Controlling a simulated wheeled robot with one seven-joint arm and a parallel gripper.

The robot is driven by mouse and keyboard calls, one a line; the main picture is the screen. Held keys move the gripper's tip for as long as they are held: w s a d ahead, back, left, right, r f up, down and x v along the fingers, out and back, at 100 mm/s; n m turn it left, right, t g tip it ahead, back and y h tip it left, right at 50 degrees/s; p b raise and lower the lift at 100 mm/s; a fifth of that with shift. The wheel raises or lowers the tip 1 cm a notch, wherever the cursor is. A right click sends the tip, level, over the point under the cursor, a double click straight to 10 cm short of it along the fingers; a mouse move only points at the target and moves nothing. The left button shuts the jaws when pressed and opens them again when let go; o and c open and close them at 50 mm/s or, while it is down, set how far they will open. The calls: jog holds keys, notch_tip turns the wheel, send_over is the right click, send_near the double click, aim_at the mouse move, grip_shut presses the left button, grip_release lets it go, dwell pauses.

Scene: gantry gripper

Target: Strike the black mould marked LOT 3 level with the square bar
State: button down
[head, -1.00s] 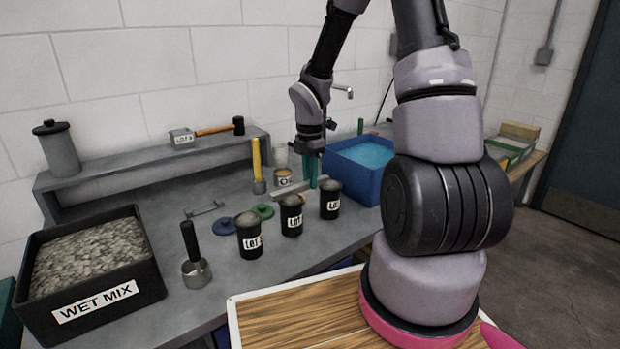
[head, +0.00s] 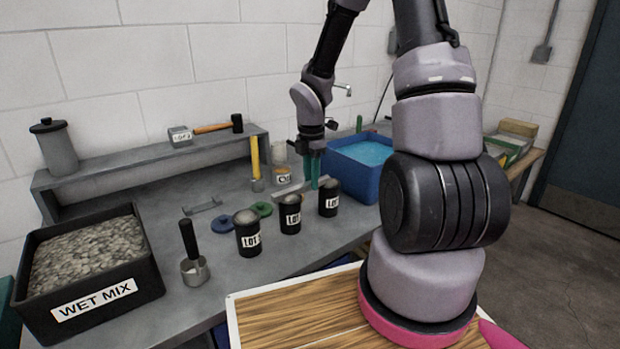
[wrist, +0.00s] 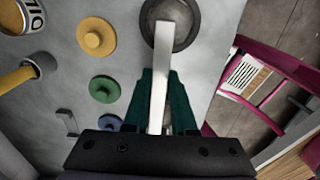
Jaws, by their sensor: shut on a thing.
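Three black moulds stand in a row on the bench: left (head: 248,240), middle (head: 290,219) and right (head: 328,203). Each has a white LOT label, but I cannot read the numbers surely. Grey mix shows in their mouths. My gripper (head: 313,183) is shut on the grey square bar (head: 288,191), behind the middle and right moulds. In the wrist view, the bar (wrist: 160,85) runs out between the green fingers (wrist: 162,108), its far end overlapping a round mould mouth (wrist: 184,38), apparently the right one. I cannot tell whether it touches the rim.
A black WET MIX tub (head: 152,275) and a scoop (head: 195,270) stand left. Blue (head: 225,226) and green (head: 262,210) discs lie behind the moulds; a yellow disc (wrist: 96,37) shows in the wrist view. A blue water tub (head: 350,178) stands close right of my gripper.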

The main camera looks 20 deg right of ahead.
jog(key=shift+s+d, duration=0.1)
jog(key=shift+s, duration=0.2)
jog(key=shift+s+d+f, duration=0.1)
jog(key=shift+s, duration=0.3)
jog(key=shift+s+d, duration=0.15)
jog(key=shift+s, duration=0.2)
jog(key=shift+w, duration=0.15)
jog(key=shift+w+a, duration=0.2)
jog(key=shift+w, duration=0.15)
jog(key=shift+w, duration=0.1)
jog(key=shift+w+a, duration=0.1)
jog(key=shift+w, duration=0.2)
jog(key=shift+w+a, duration=0.2)
jog(key=shift+w, duration=0.35)
